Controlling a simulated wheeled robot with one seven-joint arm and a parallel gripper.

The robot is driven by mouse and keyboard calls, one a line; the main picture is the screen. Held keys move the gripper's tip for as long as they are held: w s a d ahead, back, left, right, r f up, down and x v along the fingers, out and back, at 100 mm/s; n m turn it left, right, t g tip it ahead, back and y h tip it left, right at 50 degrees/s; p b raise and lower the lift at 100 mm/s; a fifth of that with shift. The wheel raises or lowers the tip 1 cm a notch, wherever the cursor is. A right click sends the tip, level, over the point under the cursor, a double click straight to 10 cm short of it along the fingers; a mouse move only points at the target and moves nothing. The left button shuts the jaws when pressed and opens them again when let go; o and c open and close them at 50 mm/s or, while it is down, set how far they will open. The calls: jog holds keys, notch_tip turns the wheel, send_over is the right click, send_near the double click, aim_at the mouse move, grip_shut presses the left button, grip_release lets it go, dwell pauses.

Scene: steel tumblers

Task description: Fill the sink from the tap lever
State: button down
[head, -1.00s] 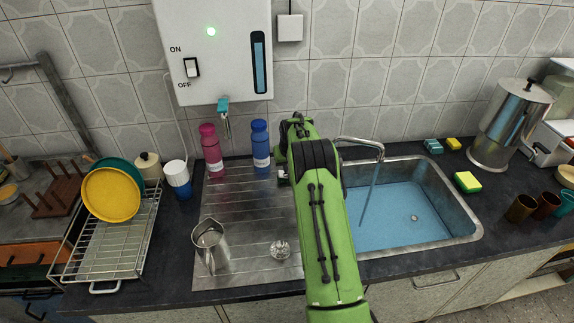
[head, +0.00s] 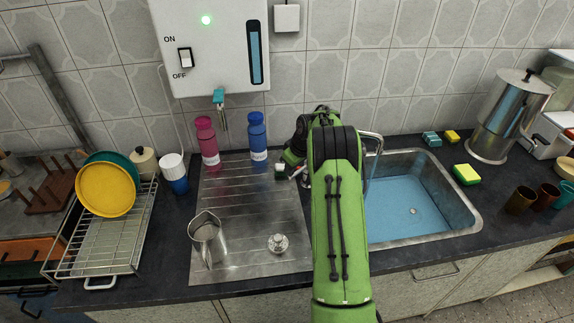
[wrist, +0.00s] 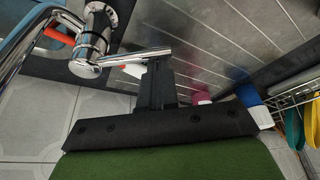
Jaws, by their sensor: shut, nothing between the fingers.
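The steel sink (head: 474,222) holds blue water across its basin, right of my arm. The chrome spout (head: 372,137) arches over it, and a thin water stream shows below, partly hidden by my arm. In the wrist view, the chrome tap body (wrist: 95,35) carries a lever (wrist: 140,57) reaching across in front of my fingers. My gripper (wrist: 158,68) is shut and empty, its tips at or very near the lever; I cannot tell if they touch. In the head view my green arm hides most of the tap.
A steel jug (head: 208,242) and a small glass-like item (head: 278,243) stand on the drainboard. Pink (head: 207,140) and blue (head: 257,137) bottles stand behind. A dish rack (head: 100,240) is at left. Sponges (head: 466,174) and cups (head: 520,202) lie right of the sink.

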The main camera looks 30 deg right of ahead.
jog(key=shift+s+d+n+g+y, duration=0.1)
jog(key=shift+s+d+n+y, duration=0.15)
jog(key=shift+s+n, duration=0.55)
jog(key=shift+s+d+n+g+y, duration=0.1)
jog(key=shift+s+d+n+y, duration=0.2)
jog(key=shift+s+n, duration=0.45)
jog(key=shift+s+d+n+g+y, duration=0.1)
jog(key=shift+s+d+n+y, duration=0.15)
jog(key=shift+s+n, duration=0.5)
jog(key=shift+w, duration=0.15)
jog(key=p+v, duration=0.4)
jog(key=v, duration=1.2)
jog(key=shift+w+f, duration=0.1)
